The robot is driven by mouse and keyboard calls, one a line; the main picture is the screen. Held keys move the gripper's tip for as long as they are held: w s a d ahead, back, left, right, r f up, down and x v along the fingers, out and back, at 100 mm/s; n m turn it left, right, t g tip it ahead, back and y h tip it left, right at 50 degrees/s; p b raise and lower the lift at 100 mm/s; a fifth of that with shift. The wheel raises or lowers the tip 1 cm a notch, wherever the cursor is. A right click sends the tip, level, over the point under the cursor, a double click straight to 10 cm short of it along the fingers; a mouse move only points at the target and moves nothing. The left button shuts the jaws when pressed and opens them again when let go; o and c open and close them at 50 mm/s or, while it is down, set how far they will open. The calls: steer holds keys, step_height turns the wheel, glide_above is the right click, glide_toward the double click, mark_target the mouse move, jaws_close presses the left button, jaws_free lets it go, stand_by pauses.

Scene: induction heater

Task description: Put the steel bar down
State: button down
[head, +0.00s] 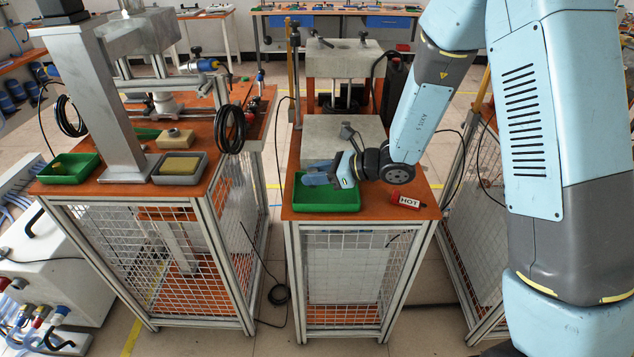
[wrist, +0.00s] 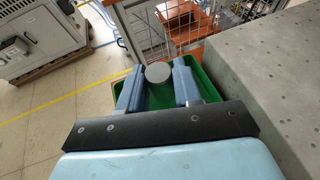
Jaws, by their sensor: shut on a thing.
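My gripper (wrist: 158,88) is shut on the steel bar (wrist: 158,72), whose round grey end shows between the two blue fingers in the wrist view. The bar's lower part is hidden. In the head view my gripper (head: 322,177) is over the green tray (head: 328,203) on the middle bench, and the bar cannot be made out there. The tray also shows below the fingers in the wrist view (wrist: 211,90). I cannot tell whether the bar touches the tray.
A grey block (head: 335,136) stands right behind the tray. A red "HOT" sign (head: 408,201) lies to the tray's right on the orange bench top (head: 378,208). On the left bench are another green tray (head: 68,168) and a grey tray (head: 180,179).

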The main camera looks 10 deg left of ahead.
step_height(320, 180, down, 3)
steer(key=shift+r, duration=0.15)
steer(key=c, duration=0.8)
jaws_free()
steer(key=shift+d, duration=0.15)
steer(key=v, duration=1.2)
steer(key=shift+s+r, duration=0.1)
